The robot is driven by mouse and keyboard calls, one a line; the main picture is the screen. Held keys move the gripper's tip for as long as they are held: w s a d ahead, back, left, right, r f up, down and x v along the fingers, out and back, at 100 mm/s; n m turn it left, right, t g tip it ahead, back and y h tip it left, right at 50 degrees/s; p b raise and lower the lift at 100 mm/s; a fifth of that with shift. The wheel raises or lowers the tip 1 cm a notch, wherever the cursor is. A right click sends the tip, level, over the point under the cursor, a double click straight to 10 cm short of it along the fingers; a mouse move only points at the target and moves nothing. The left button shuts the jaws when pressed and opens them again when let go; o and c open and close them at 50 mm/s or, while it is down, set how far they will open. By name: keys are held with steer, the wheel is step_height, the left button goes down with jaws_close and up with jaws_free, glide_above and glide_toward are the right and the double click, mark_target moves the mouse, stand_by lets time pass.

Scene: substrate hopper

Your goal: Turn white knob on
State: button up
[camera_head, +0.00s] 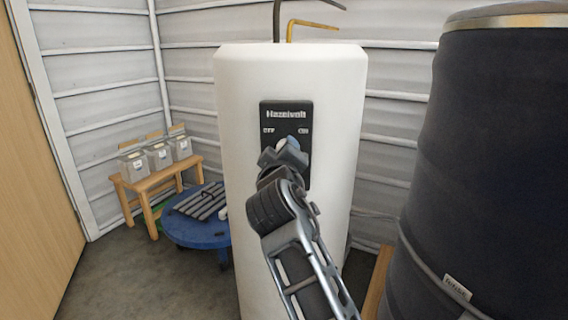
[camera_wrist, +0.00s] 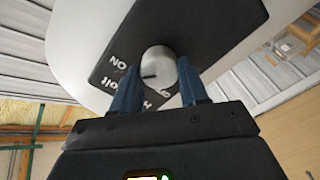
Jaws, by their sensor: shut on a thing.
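The white knob (camera_wrist: 160,62) is a round dial on a black panel (camera_head: 286,112) with white lettering, fixed to the front of a tall white cylinder (camera_head: 238,190). In the head view OFF is printed at the panel's left and ON at its right. In the wrist view a short dark mark on the knob lies towards the ON side; its exact setting is hard to tell. My gripper (camera_wrist: 160,88) has its blue fingers on both sides of the knob, shut on it. In the head view my gripper (camera_head: 285,148) hides most of the knob.
A large dark barrel (camera_head: 490,160) stands close at the right. A blue wheeled stand (camera_head: 195,235) with a dark grate is left of the cylinder. A wooden bench (camera_head: 160,180) holds grey bins at the back left. Pipes (camera_head: 310,24) rise from the cylinder's top.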

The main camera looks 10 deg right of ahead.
steer(key=shift+d+f+m+b, duration=0.1)
steer(key=shift+f+m+b, duration=0.1)
steer(key=shift+m+b, duration=0.3)
steer(key=o, duration=1.1)
steer(key=shift+r, duration=0.15)
steer(key=shift+c, duration=0.2)
steer(key=v, duration=0.7)
steer(key=shift+s, duration=0.35)
